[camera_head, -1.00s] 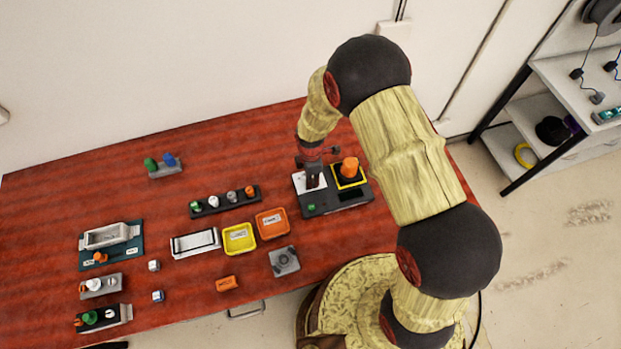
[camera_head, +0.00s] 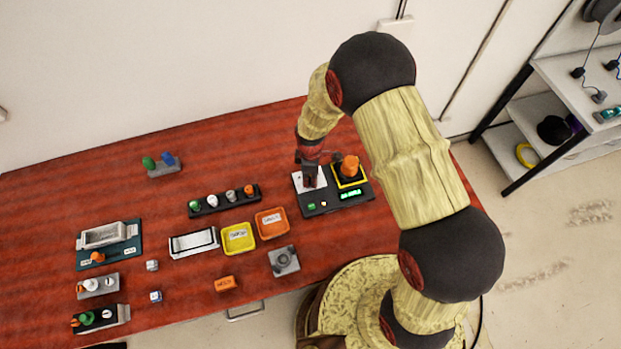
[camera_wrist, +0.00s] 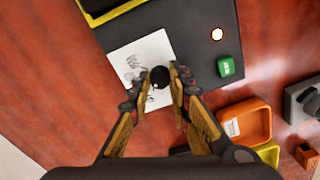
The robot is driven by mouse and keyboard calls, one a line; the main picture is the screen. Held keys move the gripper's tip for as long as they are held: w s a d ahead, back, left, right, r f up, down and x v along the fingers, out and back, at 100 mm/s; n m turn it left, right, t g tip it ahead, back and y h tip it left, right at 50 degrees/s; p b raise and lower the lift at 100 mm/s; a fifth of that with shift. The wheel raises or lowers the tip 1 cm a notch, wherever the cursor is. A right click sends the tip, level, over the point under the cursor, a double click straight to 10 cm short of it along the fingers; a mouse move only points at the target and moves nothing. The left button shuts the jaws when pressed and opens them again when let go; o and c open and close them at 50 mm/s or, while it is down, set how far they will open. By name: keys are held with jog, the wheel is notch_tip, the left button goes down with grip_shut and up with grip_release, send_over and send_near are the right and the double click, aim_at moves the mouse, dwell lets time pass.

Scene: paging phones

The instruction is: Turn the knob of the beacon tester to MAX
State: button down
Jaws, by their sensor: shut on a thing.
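The beacon tester (camera_head: 335,203) is a dark flat box at the right of the red table. A black knob (camera_wrist: 159,74) sits on its white printed plate (camera_wrist: 138,55). My gripper (camera_wrist: 157,88) is shut on the knob from above, one finger on each side. Its pointer and the plate's lettering are too small or hidden to read. An orange beacon (camera_head: 350,163) stands in the tester's yellow-edged socket. The tester's display (camera_head: 350,194) glows green, too small to read. A lamp (camera_wrist: 217,34) glows white near a green button (camera_wrist: 226,67).
A yellow tray (camera_head: 238,250) and an orange tray (camera_head: 284,234) lie left of the tester. A rack of several small beacons (camera_head: 211,208) stands behind them. A grey base (camera_head: 297,262) lies in front. The shelf (camera_head: 575,85) is at the right.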

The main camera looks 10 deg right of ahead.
jog(key=m+b, duration=0.1)
jog(key=m, duration=0.2)
jog(key=shift+m, duration=0.4)
jog(key=m, duration=0.3)
jog(key=shift+m+b, duration=0.3)
jog(key=m+b, duration=0.1)
jog(key=m, duration=0.5)
jog(key=shift+m, duration=0.4)
jog(key=c, duration=1.6)
grip_release()
jog(key=shift+c, duration=0.2)
